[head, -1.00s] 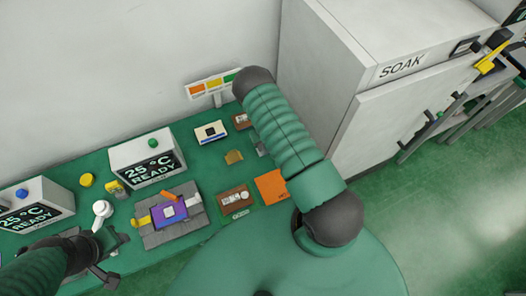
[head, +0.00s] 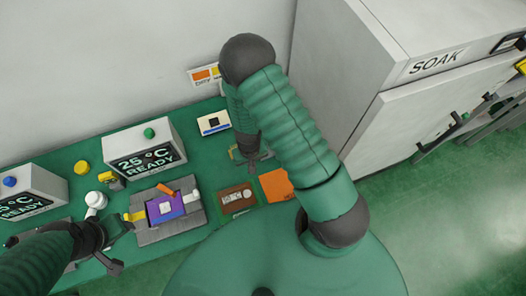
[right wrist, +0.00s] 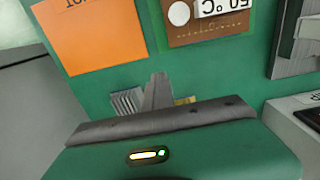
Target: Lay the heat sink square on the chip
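A purple board (head: 158,213) with a pale square chip (head: 167,208) lies on a grey fixture plate (head: 150,236) on the bench. A grey finned block, likely the heat sink (right wrist: 124,101), shows beside my right gripper (right wrist: 158,88) in the right wrist view, partly hidden by the gripper body. My right gripper also shows in the head view (head: 254,163), low over the bench behind the forearm. Whether its fingers are open or shut is unclear. My left gripper (head: 122,246) has its fingers spread and empty, left of the fixture plate.
An orange pad (head: 276,186) and a brown board (head: 237,196) lie near the right gripper. A yellow piece (right wrist: 186,100) is beside its fingers. A "25 °C READY" box (head: 145,155) stands behind the fixture. A SOAK cabinet (head: 400,110) stands to the right.

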